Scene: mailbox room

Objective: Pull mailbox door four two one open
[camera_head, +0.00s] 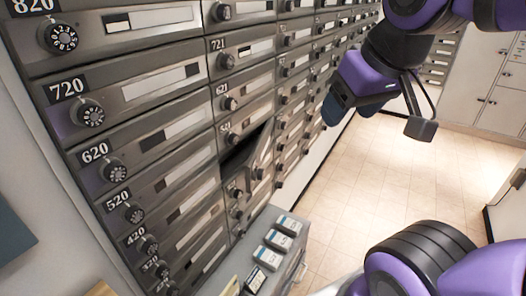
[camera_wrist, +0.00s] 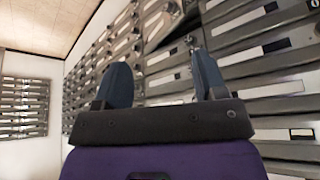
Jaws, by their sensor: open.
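In the head view, one mailbox door (camera_head: 262,152) in the second column stands partly open, swung outward, with a dark gap beside it. It sits just below the box marked 521, where 421 would fall, but I cannot read its own number. In the wrist view, a tilted door with a dark gap (camera_wrist: 180,40) shows beyond the fingers. My gripper (camera_head: 348,112) is right of the open door and apart from it, over the floor side. In the wrist view its two blue fingers (camera_wrist: 163,80) are spread, with nothing between them.
The mailbox wall (camera_head: 125,80) has rows of grey doors with round knobs; the other nearby doors look shut. A grey unit (camera_head: 285,262) with several small labelled boxes (camera_head: 277,240) on top stands below the open door. The tiled floor (camera_head: 390,165) to the right is clear.

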